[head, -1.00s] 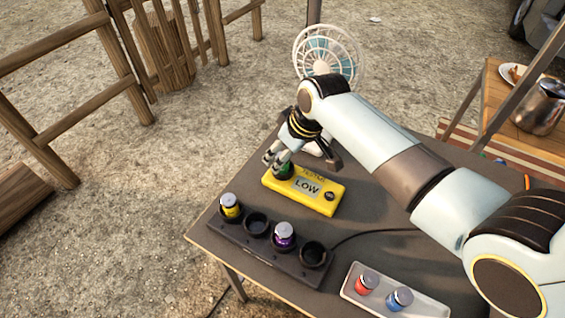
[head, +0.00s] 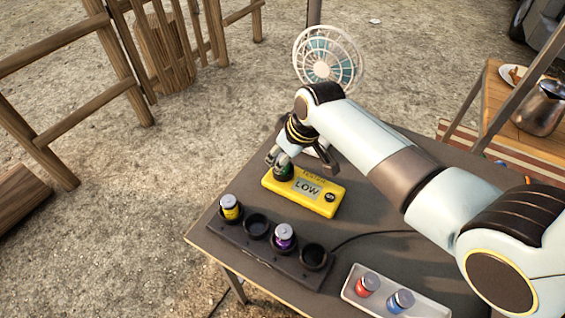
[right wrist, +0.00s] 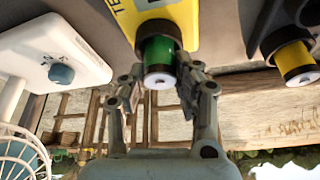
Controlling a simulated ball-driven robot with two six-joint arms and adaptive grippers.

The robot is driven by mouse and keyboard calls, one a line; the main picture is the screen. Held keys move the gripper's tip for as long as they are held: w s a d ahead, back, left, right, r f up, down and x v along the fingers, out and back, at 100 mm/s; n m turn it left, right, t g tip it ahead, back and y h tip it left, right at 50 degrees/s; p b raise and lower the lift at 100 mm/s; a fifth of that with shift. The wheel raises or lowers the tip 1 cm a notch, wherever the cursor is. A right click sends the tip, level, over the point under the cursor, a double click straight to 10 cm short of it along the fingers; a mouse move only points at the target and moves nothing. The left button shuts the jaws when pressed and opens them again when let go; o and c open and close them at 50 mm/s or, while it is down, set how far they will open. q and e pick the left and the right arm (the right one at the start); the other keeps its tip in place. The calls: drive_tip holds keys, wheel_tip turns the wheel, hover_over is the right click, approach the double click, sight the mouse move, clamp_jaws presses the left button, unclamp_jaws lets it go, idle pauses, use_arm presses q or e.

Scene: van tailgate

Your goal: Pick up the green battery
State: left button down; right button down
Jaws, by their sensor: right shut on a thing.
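The green battery (right wrist: 158,60) stands in the socket of the yellow tester (head: 317,196), whose display reads LOW. In the head view only a little of the green battery (head: 284,172) shows below my fingers. My right gripper (head: 278,161) comes down over it from above. In the right wrist view my right gripper (right wrist: 160,90) has one finger on each side of the green battery's free end and is shut on it. My left gripper is not in view.
A charger (head: 265,248) in front holds a yellow battery (head: 230,207) and a purple battery (head: 284,236), with two empty wells. A white tray (head: 424,310) holds a red battery (head: 367,284) and a blue battery (head: 400,300). A fan (head: 328,60) stands behind.

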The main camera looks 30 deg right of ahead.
sight(281, 154)
drive_tip(key=shift+r, duration=0.5)
drive_tip(key=v, duration=0.3)
drive_tip(key=shift+w+d+r, duration=0.15)
drive_tip(key=shift+r, duration=0.25)
drive_tip(key=s+d+r, duration=0.5)
drive_tip(key=s+r, duration=0.1)
drive_tip(key=s, duration=0.3)
drive_tip(key=shift+d+r+m+p, duration=0.25)
drive_tip(key=shift+d+m+p, duration=0.05)
drive_tip(key=shift+d+p, duration=0.1)
